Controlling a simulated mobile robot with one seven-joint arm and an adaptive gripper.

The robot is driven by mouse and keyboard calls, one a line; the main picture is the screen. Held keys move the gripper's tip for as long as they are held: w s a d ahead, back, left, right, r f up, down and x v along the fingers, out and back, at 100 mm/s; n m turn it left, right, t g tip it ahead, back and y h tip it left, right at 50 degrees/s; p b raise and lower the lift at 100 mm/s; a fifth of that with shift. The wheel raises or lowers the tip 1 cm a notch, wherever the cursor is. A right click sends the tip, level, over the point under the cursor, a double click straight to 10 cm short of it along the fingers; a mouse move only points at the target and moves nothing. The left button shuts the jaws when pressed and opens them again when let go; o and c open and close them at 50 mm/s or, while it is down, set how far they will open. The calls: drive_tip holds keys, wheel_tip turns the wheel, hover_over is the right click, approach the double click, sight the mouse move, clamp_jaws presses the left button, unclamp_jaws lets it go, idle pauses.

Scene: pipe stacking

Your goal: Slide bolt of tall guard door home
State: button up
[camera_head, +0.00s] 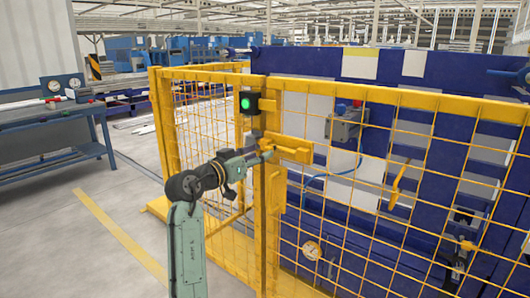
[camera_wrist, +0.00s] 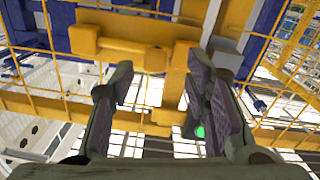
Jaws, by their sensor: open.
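The guard door is a yellow mesh panel (camera_head: 345,195) with a yellow frame, in the head view. A yellow bolt piece (camera_head: 295,149) sits level beside the yellow post (camera_head: 272,205). In the wrist view, the bolt's yellow bar (camera_wrist: 118,47) lies across the upper left, its right end between the fingers as seen. My gripper (camera_head: 265,156) is at the post, just left of the bolt piece. In the wrist view my gripper (camera_wrist: 160,66) is open, with a dark finger on each side. I cannot tell whether a finger touches the bolt.
A black box with a lit green lamp (camera_head: 247,103) is on the post above my gripper. More yellow mesh fence (camera_head: 205,110) stands to the left. A blue machine (camera_head: 420,75) is behind the mesh. A workbench (camera_head: 50,120) is at far left. The floor at lower left is clear.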

drive_tip(key=v, duration=0.7)
drive_tip(key=shift+s+a, duration=0.2)
drive_tip(key=shift+s, duration=0.1)
